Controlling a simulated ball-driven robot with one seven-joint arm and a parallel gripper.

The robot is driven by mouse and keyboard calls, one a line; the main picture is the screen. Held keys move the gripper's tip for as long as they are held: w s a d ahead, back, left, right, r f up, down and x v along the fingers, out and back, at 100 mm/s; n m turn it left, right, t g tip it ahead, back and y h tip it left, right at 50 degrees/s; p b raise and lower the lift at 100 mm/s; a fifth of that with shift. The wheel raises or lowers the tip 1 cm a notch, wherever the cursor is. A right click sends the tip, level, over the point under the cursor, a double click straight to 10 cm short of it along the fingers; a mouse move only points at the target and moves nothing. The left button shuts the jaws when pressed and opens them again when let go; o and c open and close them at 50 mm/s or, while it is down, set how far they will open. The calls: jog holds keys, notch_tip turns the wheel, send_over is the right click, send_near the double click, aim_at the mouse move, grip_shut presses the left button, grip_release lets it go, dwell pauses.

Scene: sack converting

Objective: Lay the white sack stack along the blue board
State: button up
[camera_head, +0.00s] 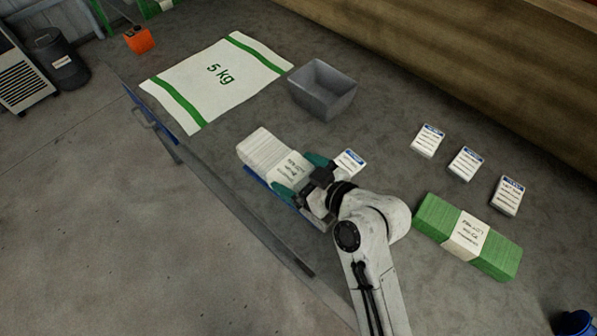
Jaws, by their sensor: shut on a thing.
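The white sack stack (262,152) is a long white block with a printed paper band, near the table's left edge. My gripper (301,177) has teal fingers on either side of the stack near its banded middle, shut on it. A strip of the blue board (255,182) shows along the stack's lower left side. The rest of the board is hidden by the stack and my gripper. The stack's long side looks roughly in line with the strip. I cannot tell whether the stack touches the board or the table.
A grey open bin (322,90) stands just behind the stack. A small labelled card block (349,162) lies close to my gripper. A green banded stack (467,236) and several labelled blocks (465,164) lie to the right. A flat "5 kg" sack (217,80) lies behind left.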

jog(key=o, duration=1.1)
jog(key=shift+f, duration=0.1)
jog(key=shift+o, duration=0.2)
jog(key=v, duration=1.2)
jog(key=shift+b, duration=0.4)
